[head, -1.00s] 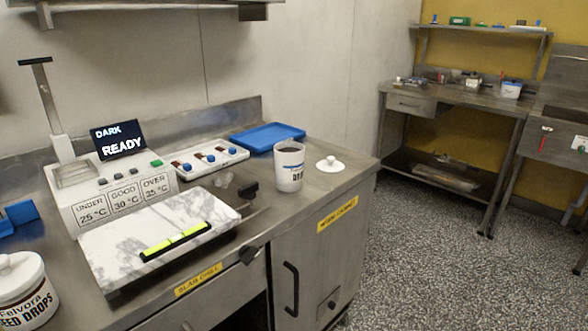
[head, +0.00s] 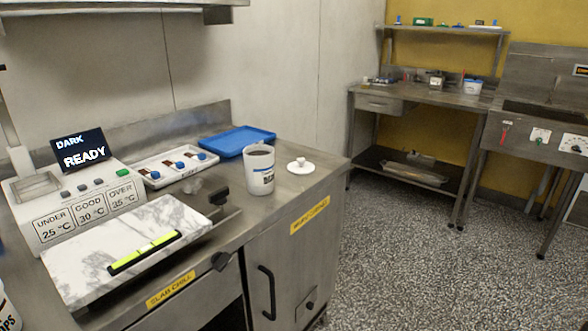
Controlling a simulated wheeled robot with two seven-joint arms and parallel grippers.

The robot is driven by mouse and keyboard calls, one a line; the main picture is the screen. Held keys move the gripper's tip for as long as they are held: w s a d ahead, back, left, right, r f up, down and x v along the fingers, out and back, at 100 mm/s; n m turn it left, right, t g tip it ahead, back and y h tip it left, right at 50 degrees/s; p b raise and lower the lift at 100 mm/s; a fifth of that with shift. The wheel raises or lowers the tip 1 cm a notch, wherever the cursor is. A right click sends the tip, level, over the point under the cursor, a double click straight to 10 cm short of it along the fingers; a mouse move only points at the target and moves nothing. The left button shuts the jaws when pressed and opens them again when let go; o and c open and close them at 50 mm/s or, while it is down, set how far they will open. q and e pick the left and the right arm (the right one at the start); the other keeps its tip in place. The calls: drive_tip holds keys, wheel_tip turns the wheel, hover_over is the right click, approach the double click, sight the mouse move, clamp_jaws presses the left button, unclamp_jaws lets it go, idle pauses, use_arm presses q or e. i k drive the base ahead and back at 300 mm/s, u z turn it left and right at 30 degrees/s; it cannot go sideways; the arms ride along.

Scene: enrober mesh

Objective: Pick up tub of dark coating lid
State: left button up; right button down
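A white tub (head: 259,171) with dark contents stands open and upright on the steel counter, right of the marble slab. A white round lid with a small knob (head: 300,166) lies on the counter just right of the tub, apart from it, knob up. It is near the counter's right end. Neither of my grippers shows in the head view.
A blue tray (head: 237,141) lies behind the tub. A marble slab (head: 112,243) with a yellow-green and black tool (head: 146,252) and a control unit (head: 75,205) reading READY are at left. A shelved steel table (head: 425,97) stands at the back right. Speckled floor is open at right.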

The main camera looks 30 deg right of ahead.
sight(300, 167)
drive_tip(key=z, duration=2.3)
drive_tip(key=i, duration=2.1)
drive_tip(key=u, duration=3.1)
